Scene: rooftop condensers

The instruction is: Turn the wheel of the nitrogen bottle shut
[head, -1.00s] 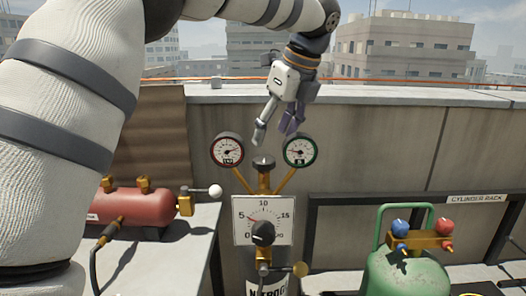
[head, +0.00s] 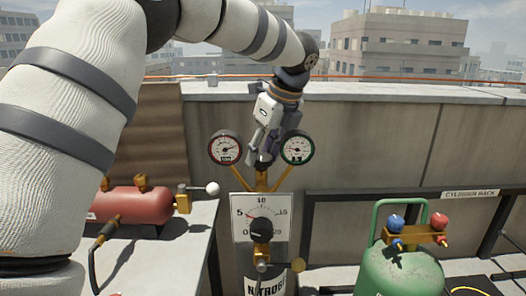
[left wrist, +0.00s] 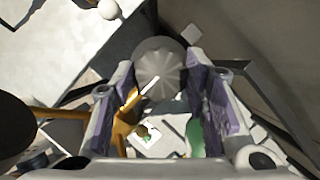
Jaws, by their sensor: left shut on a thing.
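The nitrogen bottle (head: 265,285) stands in the middle of the head view, its lower part cut off by the frame. My left gripper (head: 262,163) reaches down from above onto the wheel at the top of its brass fitting and mostly hides it. In the left wrist view the grey ribbed wheel (left wrist: 160,64) sits between the purple-padded fingers of this gripper (left wrist: 161,78), which is shut on it. Below the wheel are a white dial plate (head: 280,212) and a black knob (head: 261,230). My right gripper is not in view.
A red-rimmed gauge (head: 225,148) and a green-rimmed gauge (head: 297,149) flank my left gripper closely. A red tank (head: 130,206) lies on a ledge at left. A green cylinder (head: 400,275) stands at right by the cylinder rack (head: 470,195). A parapet wall is behind.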

